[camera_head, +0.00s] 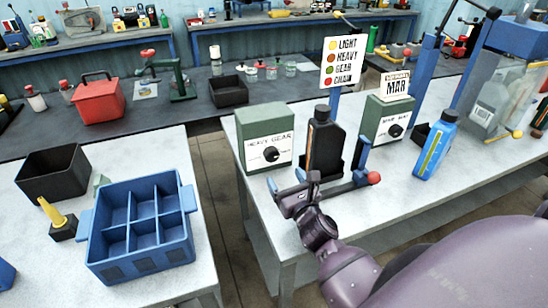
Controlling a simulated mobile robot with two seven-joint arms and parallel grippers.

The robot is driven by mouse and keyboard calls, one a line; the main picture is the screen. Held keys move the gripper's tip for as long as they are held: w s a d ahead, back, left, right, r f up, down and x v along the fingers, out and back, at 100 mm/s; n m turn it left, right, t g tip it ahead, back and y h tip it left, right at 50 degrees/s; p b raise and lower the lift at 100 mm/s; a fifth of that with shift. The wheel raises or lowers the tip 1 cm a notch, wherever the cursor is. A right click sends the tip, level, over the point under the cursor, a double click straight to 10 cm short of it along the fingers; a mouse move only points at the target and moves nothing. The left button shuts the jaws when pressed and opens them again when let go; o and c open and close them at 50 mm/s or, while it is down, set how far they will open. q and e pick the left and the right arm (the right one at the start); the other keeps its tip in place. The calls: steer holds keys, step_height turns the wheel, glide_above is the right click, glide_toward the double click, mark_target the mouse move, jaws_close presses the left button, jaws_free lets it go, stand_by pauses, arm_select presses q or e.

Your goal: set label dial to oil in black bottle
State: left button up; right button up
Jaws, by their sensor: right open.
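A green box (263,128) with a white front plate lettered "HEAVY GEAR" stands on the right bench. Its black dial knob (271,154) faces me; I cannot tell exactly where it points. The black bottle (325,146) stands upright just right of this box; its contents do not show. A second green box (382,118) with a black dial (395,130) stands behind and right of the bottle, under a card reading "MAR". My right gripper (294,184) is open and empty, in front of the first box and the bottle, near the bench's front edge. My left gripper is not in view.
A sign (342,62) lists LIGHT, HEAVY, GEAR and CHAIN with coloured dots. A blue bottle (436,147) stands farther right. A blue divided crate (138,270) is on the left bench.

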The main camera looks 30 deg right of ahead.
mark_target(274, 157)
steer(key=m, duration=0.1)
steer(key=d+f+m+g, duration=0.1)
steer(key=shift+w+f+m+h, duration=0.25)
steer(key=shift+w+m+h, duration=0.05)
steer(key=shift+w+m, duration=0.1)
steer(key=shift+w+d+f+m+g, duration=0.2)
steer(key=shift+w+d+m+g, duration=0.05)
steer(key=shift+w+m+g, duration=0.05)
steer(key=x, duration=0.9)
steer(key=shift+w, duration=0.1)
steer(key=shift+w+d, duration=0.2)
steer(key=shift+w, duration=0.25)
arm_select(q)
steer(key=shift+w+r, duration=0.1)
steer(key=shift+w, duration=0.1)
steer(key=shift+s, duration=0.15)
arm_select(e)
steer(key=shift+c, duration=0.3)
steer(key=c, duration=0.9)
